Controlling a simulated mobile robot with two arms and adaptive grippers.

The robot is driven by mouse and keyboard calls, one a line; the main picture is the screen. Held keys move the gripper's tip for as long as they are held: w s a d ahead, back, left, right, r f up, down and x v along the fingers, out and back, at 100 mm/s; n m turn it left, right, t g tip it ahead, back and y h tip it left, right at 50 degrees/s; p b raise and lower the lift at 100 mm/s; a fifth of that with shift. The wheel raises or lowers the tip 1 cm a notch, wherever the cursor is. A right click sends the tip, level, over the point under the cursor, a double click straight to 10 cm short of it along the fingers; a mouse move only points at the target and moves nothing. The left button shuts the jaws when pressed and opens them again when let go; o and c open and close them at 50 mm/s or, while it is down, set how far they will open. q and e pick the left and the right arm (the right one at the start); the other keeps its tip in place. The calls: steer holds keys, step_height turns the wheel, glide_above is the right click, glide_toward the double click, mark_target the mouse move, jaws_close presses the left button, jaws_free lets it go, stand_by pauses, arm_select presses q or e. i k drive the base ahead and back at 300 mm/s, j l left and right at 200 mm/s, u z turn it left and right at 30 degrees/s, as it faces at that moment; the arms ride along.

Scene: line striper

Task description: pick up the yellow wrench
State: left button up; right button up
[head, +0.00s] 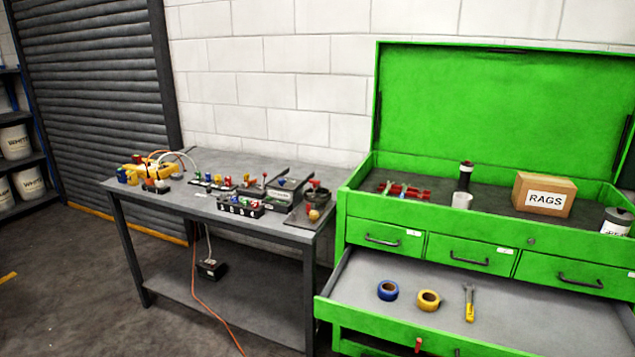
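The yellow wrench (469,304) lies in the open drawer (540,325) of the green tool chest. It has a yellow lower part and a greyish upper part, and it points roughly away from me. A yellow tape roll (428,300) lies just left of it, apart from it. A blue tape roll (388,290) lies further left. Neither of my grippers is in view.
The green chest (385,207) has its lid up, with a rags box (543,195) and a dark cylinder in the top tray. A grey workbench (255,228) with several small parts stands left. The drawer floor right of the wrench is clear.

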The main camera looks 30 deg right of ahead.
mark_target(470, 307)
steer(key=z, duration=1.9)
